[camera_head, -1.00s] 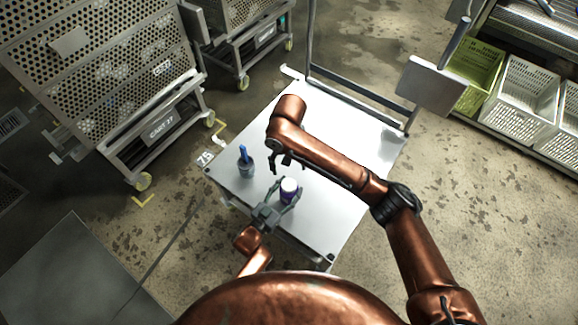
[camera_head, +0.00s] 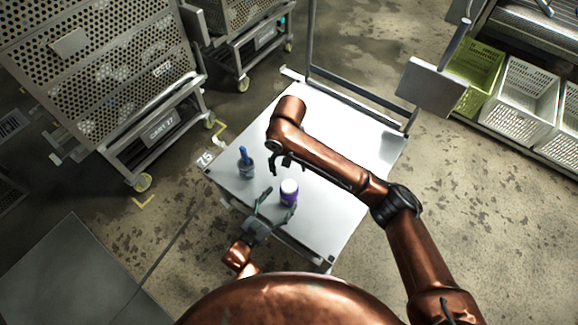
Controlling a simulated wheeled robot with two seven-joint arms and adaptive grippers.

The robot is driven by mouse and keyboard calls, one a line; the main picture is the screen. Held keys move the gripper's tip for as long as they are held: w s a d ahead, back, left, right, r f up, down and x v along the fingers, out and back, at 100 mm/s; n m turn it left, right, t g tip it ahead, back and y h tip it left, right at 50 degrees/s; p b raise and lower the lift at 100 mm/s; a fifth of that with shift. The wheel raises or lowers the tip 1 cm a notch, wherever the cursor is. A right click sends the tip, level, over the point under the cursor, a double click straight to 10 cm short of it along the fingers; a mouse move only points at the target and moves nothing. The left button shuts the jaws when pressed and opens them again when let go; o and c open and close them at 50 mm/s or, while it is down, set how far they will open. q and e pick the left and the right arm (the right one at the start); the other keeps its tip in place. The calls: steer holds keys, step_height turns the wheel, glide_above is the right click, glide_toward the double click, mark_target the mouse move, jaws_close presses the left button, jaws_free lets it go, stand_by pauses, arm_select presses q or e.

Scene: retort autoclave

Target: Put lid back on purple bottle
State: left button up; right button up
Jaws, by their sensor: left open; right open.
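The purple bottle (camera_head: 289,197) stands upright on the white table, with a white lid (camera_head: 289,186) on its top. How firmly the lid sits cannot be told. My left gripper (camera_head: 278,203) is open, its fingers spread in front of and to the left of the bottle, with the right fingertip close to the bottle's lower side. My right gripper (camera_head: 284,168) is open and empty, pointing down just behind and above the bottle, to its left.
A dark cup with a blue-handled tool (camera_head: 246,165) stands at the table's left. The white table (camera_head: 335,215) is clear to the right of the bottle. A metal frame with a flat panel (camera_head: 431,84) stands at the table's far side. Perforated carts (camera_head: 150,130) stand at left.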

arm_select(q)
steer(key=v, duration=0.6)
steer(key=shift+s+a, duration=0.1)
stand_by(0.4)
